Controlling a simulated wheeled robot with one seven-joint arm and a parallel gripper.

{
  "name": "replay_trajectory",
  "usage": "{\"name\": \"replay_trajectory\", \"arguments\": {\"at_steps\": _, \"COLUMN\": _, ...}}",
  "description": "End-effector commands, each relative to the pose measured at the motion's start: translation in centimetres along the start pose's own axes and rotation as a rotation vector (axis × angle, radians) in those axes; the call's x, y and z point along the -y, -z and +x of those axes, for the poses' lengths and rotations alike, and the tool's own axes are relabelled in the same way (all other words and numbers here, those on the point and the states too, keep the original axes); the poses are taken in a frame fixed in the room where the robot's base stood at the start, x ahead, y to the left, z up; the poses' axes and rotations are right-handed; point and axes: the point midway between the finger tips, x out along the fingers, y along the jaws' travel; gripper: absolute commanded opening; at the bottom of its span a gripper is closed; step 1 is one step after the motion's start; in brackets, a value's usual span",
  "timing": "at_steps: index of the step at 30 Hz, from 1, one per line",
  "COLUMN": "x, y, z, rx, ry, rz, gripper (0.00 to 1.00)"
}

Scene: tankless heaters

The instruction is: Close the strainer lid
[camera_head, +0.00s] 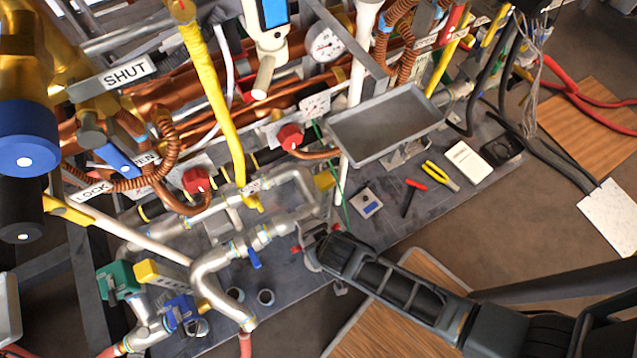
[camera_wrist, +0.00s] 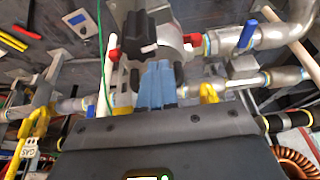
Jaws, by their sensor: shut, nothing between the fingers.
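My gripper (camera_wrist: 156,88) is shut and empty; its two light-blue fingers are side by side in the wrist view. Just beyond the fingertips is a grey rounded fitting (camera_wrist: 172,48) with a dark block (camera_wrist: 142,32) and red parts on both sides. This looks like the strainer and its lid, but I cannot tell how far the lid is open or whether my fingers touch it. In the head view my arm reaches in from the lower right, and its end largely hides the fitting (camera_head: 313,228) at the pipework.
Silver pipes with a blue valve handle (camera_head: 254,258) run left of my gripper. A grey tray (camera_head: 385,124) stands behind it. Red pliers, yellow pliers (camera_head: 440,176) and a white card (camera_head: 467,160) lie on the grey bench at right. A yellow hose (camera_head: 215,90) hangs behind.

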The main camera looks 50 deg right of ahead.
Motion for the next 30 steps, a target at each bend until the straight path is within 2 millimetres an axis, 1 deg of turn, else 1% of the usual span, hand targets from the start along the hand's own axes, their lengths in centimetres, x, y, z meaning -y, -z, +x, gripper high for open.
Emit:
{"name": "replay_trajectory", "arguments": {"at_steps": 14, "x": 0.0, "y": -0.1, "z": 0.1, "rx": 0.001, "ry": 0.000, "rz": 0.000, "gripper": 0.00}}
{"name": "replay_trajectory", "arguments": {"at_steps": 17, "x": 0.0, "y": -0.2, "z": -0.2, "rx": 0.001, "ry": 0.000, "rz": 0.000, "gripper": 0.00}}
{"name": "replay_trajectory", "arguments": {"at_steps": 20, "x": 0.0, "y": -0.2, "z": -1.2, "rx": 0.001, "ry": 0.000, "rz": 0.000, "gripper": 0.00}}
{"name": "replay_trajectory", "arguments": {"at_steps": 27, "x": 0.0, "y": -0.2, "z": -5.1, "rx": 0.001, "ry": 0.001, "rz": 0.000, "gripper": 0.00}}
{"name": "replay_trajectory", "arguments": {"at_steps": 30, "x": 0.0, "y": -0.2, "z": -6.5, "rx": 0.000, "ry": 0.001, "rz": 0.000, "gripper": 0.00}}
